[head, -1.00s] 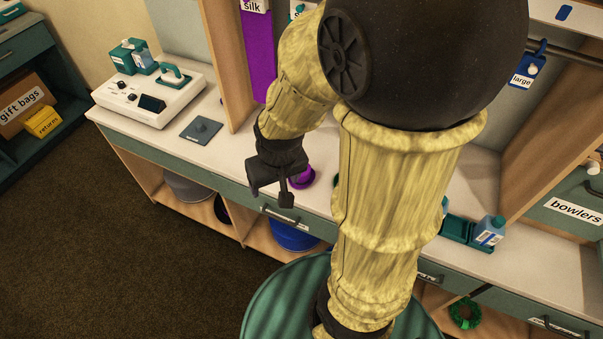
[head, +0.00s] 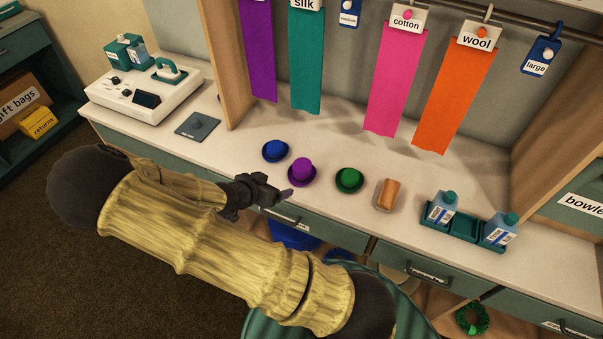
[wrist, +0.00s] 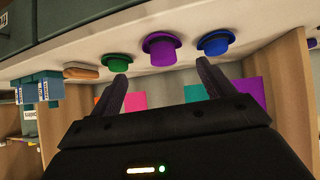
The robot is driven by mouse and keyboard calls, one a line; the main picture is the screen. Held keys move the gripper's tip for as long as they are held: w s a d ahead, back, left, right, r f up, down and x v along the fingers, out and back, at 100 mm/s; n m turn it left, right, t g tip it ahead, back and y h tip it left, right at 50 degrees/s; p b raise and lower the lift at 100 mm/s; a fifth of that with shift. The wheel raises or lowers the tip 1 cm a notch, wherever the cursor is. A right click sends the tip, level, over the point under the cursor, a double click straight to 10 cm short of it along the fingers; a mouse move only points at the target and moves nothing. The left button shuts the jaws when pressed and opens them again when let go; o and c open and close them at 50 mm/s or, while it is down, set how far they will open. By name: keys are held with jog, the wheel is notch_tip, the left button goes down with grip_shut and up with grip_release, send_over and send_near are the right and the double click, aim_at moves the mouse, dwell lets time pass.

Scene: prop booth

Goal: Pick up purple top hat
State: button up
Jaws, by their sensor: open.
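The purple top hat (head: 301,171) stands on the pale counter between the blue hat (head: 275,151) and the green hat (head: 349,180). My gripper (head: 287,193) is just in front of it at the counter's front edge, apart from it. In the wrist view the purple top hat (wrist: 161,48) appears beyond and between my two open, empty fingers (wrist: 163,82). The blue hat (wrist: 214,43) and green hat (wrist: 117,62) flank it there. Nothing hides the purple hat in the head view.
A brush-like tan item (head: 388,194) and a teal tray (head: 464,228) with bottles stand to the right. A dark pad (head: 198,125) and a white machine (head: 146,95) are at left. Fabric strips (head: 394,85) hang behind. Drawers (head: 430,272) line the counter front.

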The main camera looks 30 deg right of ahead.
aim_at(299, 168)
jog(key=shift+w+d+r+m+t+h, duration=0.15)
jog(key=shift+d+r+m+t+h, duration=0.1)
jog(key=shift+h, duration=0.3)
jog(key=shift+w+d+r+m+t+h, duration=0.15)
jog(key=shift+m+t+h, duration=0.1)
jog(key=shift+h, duration=0.3)
jog(key=b+x, duration=0.1)
jog(key=x, duration=1.1)
jog(key=shift+f, duration=0.1)
jog(key=shift+w+d+f+p, duration=0.1)
jog(key=shift+w+d+p, duration=0.2)
jog(key=shift+d, duration=0.2)
jog(key=p+x, duration=0.1)
jog(key=x, duration=0.3)
jog(key=shift+w, duration=0.1)
